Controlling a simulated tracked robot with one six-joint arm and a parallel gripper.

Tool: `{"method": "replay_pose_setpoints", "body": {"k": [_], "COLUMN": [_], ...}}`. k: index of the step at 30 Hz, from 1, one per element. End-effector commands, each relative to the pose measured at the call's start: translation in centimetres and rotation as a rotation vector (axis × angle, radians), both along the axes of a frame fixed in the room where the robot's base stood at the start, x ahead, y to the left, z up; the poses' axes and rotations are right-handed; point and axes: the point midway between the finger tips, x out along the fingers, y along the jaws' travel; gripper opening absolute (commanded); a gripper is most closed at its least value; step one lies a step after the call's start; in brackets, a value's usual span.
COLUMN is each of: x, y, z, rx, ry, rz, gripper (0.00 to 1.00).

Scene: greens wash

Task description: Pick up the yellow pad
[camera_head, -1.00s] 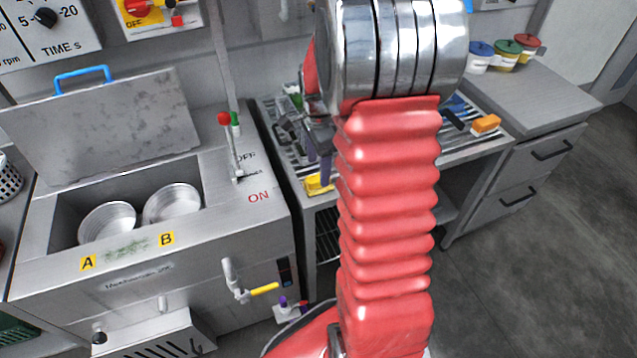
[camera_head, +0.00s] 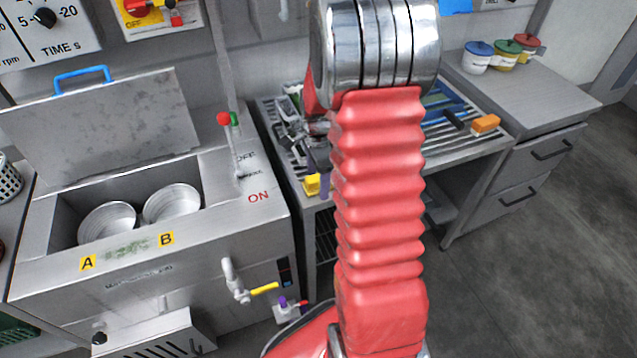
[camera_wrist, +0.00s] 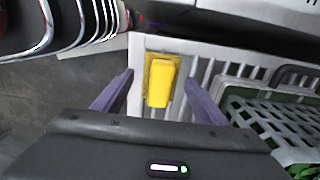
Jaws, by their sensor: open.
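The yellow pad (camera_wrist: 161,81) lies on the slatted rack (camera_wrist: 210,60) in the wrist view, near the rack's edge. In the head view the yellow pad (camera_head: 312,185) shows at the rack's front left corner, partly beside my gripper. My gripper (camera_wrist: 157,88) is open, with one purple finger on each side of the pad in the wrist view. I cannot tell how far the fingertips are above the rack. In the head view my gripper (camera_head: 321,178) is partly hidden by my red arm.
A green and grey basket (camera_wrist: 265,110) stands right of the pad in the wrist view. A steel washing basin (camera_head: 140,270) with baskets A and B is left of the rack. An orange block (camera_head: 486,123) and blue items (camera_head: 440,97) lie on the rack's right side.

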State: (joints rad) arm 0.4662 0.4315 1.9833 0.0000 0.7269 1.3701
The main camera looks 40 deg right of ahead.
Motion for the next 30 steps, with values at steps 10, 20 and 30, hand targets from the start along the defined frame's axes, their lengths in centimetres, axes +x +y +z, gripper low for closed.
{"method": "replay_pose_setpoints", "body": {"k": [10,20,30], "x": [0.01,0.02,0.02], "y": [0.02,0.04,0.05], "z": [0.02,0.04,0.03], "rx": [0.000,0.000,0.000], "ry": [0.000,0.000,0.000], "rz": [0.000,0.001,0.001], "gripper": [0.66,0.52,0.28]}}
